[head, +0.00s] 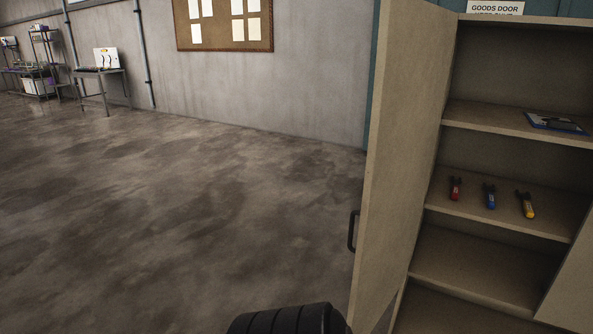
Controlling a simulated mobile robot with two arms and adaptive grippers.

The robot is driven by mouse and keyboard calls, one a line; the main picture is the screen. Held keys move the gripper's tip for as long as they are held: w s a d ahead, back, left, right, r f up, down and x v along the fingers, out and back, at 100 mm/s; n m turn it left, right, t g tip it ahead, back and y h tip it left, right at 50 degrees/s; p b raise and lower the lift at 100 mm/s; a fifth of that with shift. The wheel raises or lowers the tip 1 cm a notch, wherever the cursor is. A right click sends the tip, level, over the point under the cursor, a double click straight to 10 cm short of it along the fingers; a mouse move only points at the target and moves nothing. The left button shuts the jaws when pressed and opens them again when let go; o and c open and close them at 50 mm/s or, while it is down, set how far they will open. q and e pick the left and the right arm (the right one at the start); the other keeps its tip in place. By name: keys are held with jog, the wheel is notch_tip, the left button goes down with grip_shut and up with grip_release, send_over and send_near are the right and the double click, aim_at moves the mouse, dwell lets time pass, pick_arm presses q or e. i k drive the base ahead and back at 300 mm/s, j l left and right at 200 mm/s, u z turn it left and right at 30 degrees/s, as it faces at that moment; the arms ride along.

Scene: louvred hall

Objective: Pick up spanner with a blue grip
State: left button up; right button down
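The spanner with a blue grip (490,197) lies on a middle shelf (470,211) of an open cabinet at the right of the head view. It lies between a spanner with a red grip (455,189) and a spanner with a yellow grip (527,205), apart from both. Its dark head points to the back of the shelf and its grip to the front. A dark ribbed part at the bottom edge looks like my own arm. Neither gripper's fingers show in the view.
The cabinet's left door (399,150) stands open toward me, with a dark handle (353,231). A clipboard (556,123) lies on the shelf above. The concrete floor (190,220) to the left is clear. A small table (102,74) and a rack (42,57) stand far left.

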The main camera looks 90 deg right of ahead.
aim_at(490, 196)
jog(key=z, duration=2.3)
jog(key=l+z, duration=0.25)
jog(key=z, duration=0.15)
jog(key=i+l+z, duration=0.15)
jog(key=z, duration=0.25)
jog(key=i+l+z, duration=0.15)
jog(key=l+z, duration=0.2)
jog(key=i+l+z, duration=0.1)
jog(key=z, duration=0.3)
